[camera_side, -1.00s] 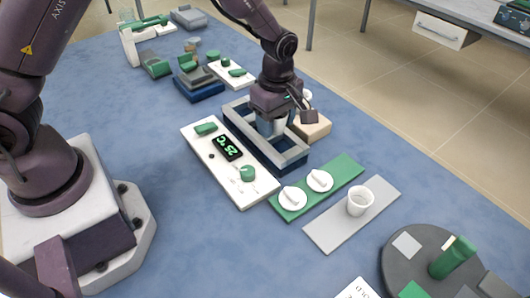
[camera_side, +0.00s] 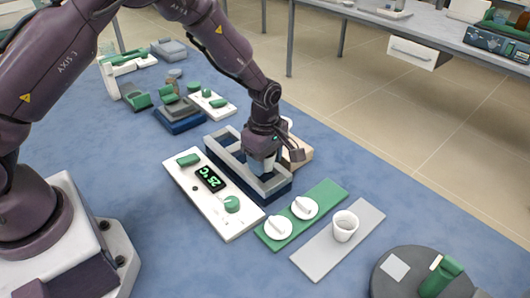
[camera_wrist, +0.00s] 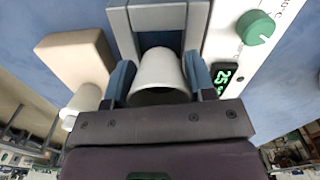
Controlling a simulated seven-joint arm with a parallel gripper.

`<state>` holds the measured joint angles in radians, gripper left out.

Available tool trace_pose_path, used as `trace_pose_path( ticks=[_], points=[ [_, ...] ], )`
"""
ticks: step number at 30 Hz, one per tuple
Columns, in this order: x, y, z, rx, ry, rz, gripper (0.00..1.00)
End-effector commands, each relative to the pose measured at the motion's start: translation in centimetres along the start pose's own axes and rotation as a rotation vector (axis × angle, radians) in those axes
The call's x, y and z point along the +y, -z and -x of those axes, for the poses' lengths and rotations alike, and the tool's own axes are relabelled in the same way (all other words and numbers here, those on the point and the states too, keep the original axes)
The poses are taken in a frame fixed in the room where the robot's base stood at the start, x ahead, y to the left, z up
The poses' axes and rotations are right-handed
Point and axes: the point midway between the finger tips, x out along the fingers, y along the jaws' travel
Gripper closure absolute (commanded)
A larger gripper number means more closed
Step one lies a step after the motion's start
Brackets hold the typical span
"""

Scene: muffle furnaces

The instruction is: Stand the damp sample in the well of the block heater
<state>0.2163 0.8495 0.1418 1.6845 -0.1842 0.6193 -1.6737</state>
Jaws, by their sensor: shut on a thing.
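The block heater has a white panel (camera_side: 236,222) with a green 25 °C display and a grey-rimmed, dark blue block (camera_side: 278,186) with open wells. My gripper (camera_side: 262,158) is over the near part of this block, pointing down. It is shut on a pale cup (camera_wrist: 158,72), with one blue finger on each side. The cup also shows in the side view (camera_side: 262,167), its lower part hidden by the block's rim. In the wrist view it overlaps a well opening beside the grey rim (camera_wrist: 158,18). I cannot tell whether it touches the well floor.
A second white cup (camera_side: 345,226) stands on a grey slab (camera_side: 318,262). Two white lids (camera_side: 278,227) lie on a green mat (camera_side: 322,193). A beige block (camera_wrist: 76,58) and a small white object (camera_wrist: 82,102) are close beside the heater. A dark round tray (camera_side: 392,285) is at lower right.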

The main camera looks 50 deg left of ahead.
Motion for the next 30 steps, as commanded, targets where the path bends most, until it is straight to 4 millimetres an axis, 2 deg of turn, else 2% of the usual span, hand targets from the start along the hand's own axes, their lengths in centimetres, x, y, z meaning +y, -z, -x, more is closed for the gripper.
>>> trace_pose_path(
  ticks=[16,30],
  points=[
    [0.0,0.0,-0.1,0.000,0.000,0.000,0.73],
    [0.0,0.0,-1.5,0.000,-0.001,-0.001,0.73]
  ],
)
